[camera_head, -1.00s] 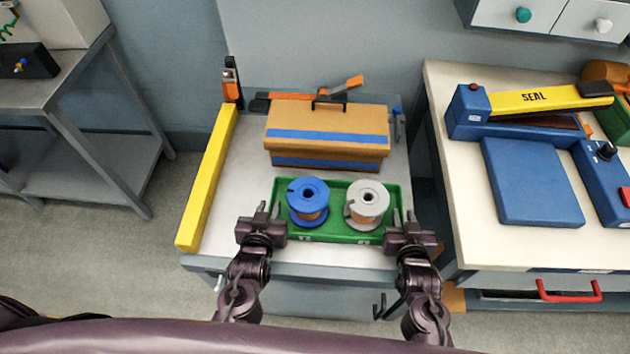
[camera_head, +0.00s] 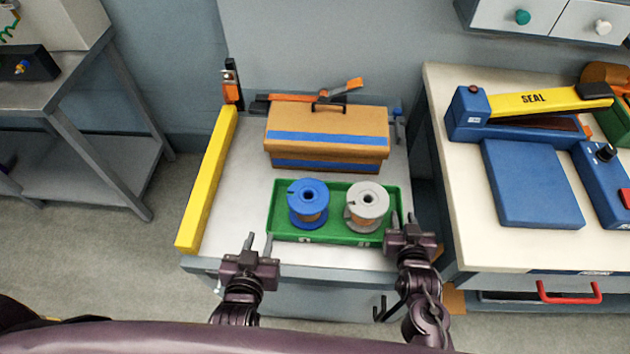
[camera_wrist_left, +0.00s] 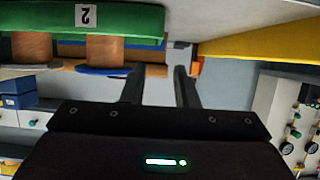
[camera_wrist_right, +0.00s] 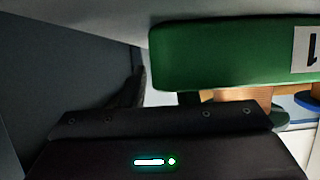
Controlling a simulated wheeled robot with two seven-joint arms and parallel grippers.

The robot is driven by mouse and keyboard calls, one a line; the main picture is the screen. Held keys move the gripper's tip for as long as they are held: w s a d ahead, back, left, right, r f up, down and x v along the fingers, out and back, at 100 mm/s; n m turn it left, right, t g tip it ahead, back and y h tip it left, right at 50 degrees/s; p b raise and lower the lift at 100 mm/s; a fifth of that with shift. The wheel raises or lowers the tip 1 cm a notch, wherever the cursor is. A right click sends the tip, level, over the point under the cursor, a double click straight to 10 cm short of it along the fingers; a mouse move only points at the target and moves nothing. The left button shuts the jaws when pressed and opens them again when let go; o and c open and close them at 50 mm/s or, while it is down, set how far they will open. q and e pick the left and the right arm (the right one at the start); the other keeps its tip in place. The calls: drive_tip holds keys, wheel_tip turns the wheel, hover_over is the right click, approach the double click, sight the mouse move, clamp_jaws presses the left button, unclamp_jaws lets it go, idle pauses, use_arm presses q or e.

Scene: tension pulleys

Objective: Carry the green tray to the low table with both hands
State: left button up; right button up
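The green tray (camera_head: 335,238) lies flat on a light-grey worktop (camera_head: 235,205). It holds a blue spool (camera_head: 308,203) on the left and a grey spool (camera_head: 366,206) on the right. My left gripper (camera_head: 259,244) is open and empty, apart from the tray at its front-left corner; its fingers also show with nothing between them in the left wrist view (camera_wrist_left: 158,85). My right gripper (camera_head: 402,219) is at the tray's right end. In the right wrist view its fingers are spread, one outside the end wall, the other partly hidden by the tray. Which surface is the low table is unclear.
A brown box with blue bands (camera_head: 327,135) stands close behind the tray. A yellow bar (camera_head: 207,180) runs along the worktop's left edge. At right, a bench (camera_head: 460,225) carries a blue sealing machine (camera_head: 530,180). A grey shelved table (camera_head: 85,160) stands at left; floor lies between.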

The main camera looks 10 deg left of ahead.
use_arm(q)
drive_tip(key=shift+s+r, duration=0.25)
drive_tip(key=shift+s, duration=0.25)
use_arm(e)
drive_tip(key=shift+s, duration=0.1)
drive_tip(key=shift+s+r, duration=0.15)
drive_tip(key=shift+s, duration=0.2)
drive_tip(key=v, duration=1.1)
drive_tip(key=shift+r, duration=0.1)
